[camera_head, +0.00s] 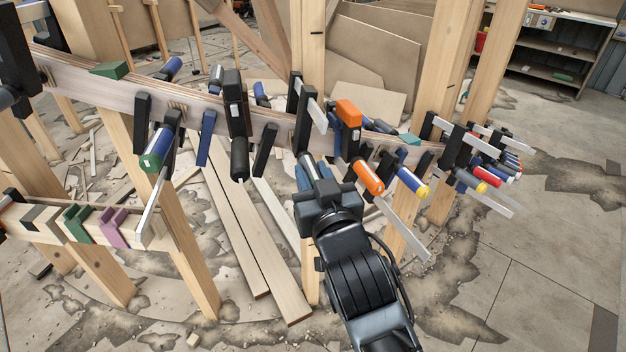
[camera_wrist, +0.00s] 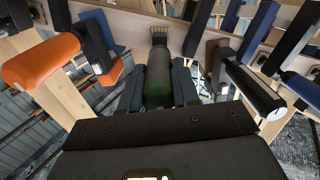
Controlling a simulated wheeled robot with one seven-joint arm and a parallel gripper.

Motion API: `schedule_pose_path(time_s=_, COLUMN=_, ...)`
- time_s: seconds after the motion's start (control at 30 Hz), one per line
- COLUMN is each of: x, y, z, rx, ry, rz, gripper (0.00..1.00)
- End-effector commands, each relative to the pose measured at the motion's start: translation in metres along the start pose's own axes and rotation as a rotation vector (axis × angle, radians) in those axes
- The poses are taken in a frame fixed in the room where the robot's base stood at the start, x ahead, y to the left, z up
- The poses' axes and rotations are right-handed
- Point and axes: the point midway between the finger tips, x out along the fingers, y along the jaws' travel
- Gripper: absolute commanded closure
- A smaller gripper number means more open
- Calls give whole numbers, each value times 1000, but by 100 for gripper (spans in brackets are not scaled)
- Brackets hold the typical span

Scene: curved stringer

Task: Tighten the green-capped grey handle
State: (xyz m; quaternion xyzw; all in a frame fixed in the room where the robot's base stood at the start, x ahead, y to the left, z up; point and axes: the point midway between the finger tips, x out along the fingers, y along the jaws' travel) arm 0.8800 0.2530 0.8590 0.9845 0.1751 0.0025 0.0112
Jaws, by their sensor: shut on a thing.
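The grey handle (camera_wrist: 158,72) is in the middle of the wrist view, with a dull green end (camera_wrist: 157,96) toward the camera. My gripper (camera_wrist: 160,84) is shut on it, with one finger on each side of the handle. In the head view my gripper (camera_head: 313,176) reaches up to the front of the curved wooden stringer (camera_head: 190,97), and only a small grey piece of the handle (camera_head: 306,160) shows above the fingers. The green cap is hidden there by my gripper.
Close by, an orange clamp handle (camera_head: 367,178) is on the right and a black one (camera_head: 239,160) on the left. A blue handle with a green-and-white end (camera_head: 158,150) is farther left. Several clamps crowd the right end. Wooden posts (camera_head: 190,235) stand below.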

Motion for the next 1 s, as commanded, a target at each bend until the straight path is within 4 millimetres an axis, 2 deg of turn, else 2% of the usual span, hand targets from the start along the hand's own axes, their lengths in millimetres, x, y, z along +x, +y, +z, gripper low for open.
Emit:
schedule_pose_path(time_s=0.6, x=0, y=0, z=3, rx=40, ry=-7, rz=1, gripper=100)
schedule_pose_path(time_s=0.63, x=0, y=0, z=3, rx=40, ry=-7, rz=1, gripper=67)
schedule_pose_path(time_s=0.87, x=0, y=0, z=2, rx=39, ry=-4, rz=0, gripper=45)
schedule_pose_path(time_s=1.0, x=0, y=0, z=1, rx=39, ry=-2, rz=0, gripper=44)
